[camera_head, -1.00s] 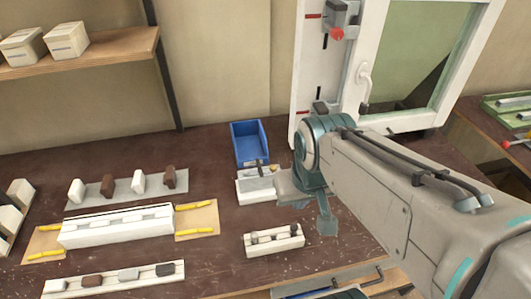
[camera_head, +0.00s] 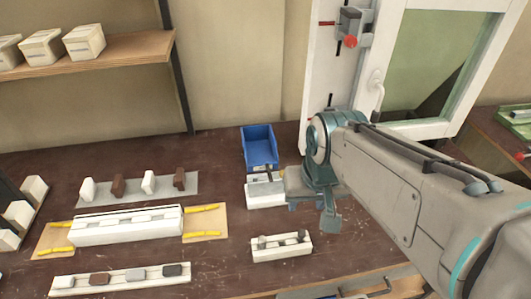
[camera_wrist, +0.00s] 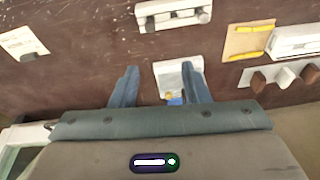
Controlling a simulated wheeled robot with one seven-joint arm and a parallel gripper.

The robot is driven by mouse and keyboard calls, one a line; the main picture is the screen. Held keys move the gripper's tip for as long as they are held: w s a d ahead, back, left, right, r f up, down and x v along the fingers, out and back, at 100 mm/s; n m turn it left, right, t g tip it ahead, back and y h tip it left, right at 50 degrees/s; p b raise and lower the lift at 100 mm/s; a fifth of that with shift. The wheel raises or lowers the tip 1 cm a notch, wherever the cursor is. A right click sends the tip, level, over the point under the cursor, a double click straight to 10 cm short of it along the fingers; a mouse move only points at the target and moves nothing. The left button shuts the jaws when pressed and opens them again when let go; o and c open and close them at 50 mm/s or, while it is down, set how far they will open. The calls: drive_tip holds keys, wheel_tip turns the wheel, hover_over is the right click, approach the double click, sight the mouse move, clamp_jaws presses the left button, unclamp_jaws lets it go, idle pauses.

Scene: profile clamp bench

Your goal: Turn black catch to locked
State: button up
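A white upright frame (camera_head: 335,75) stands at the back right of the bench. It carries a dark grey catch body (camera_head: 349,20) with a red knob, beside a red and a black mark. A second red and black mark pair shows lower down, by my arm; any catch there is hidden, and I cannot make out a black catch for sure. My gripper (camera_wrist: 160,82) is open and empty in the wrist view, its two blue-grey fingers apart above the bench. A white block (camera_wrist: 180,72) shows beyond and between the fingers.
A blue bin (camera_head: 259,147) stands behind the white block. A small white profile with dark knobs (camera_head: 281,246) lies in front. A long white profile (camera_head: 127,225) and several upright pieces are at left. A shelf with boxes (camera_head: 85,42) hangs at upper left.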

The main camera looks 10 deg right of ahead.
drive_tip(key=w+r+m+g+y, duration=0.2)
drive_tip(key=w+r+m, duration=0.1)
drive_tip(key=w+m, duration=0.6)
drive_tip(key=m+y, duration=0.2)
drive_tip(key=m, duration=0.6)
approach(269, 170)
drive_tip(key=shift+g, duration=0.4)
drive_tip(key=x, duration=0.4)
drive_tip(key=w+x, duration=0.1)
drive_tip(key=x, duration=0.3)
drive_tip(key=shift+w+d, duration=0.25)
clamp_jaws()
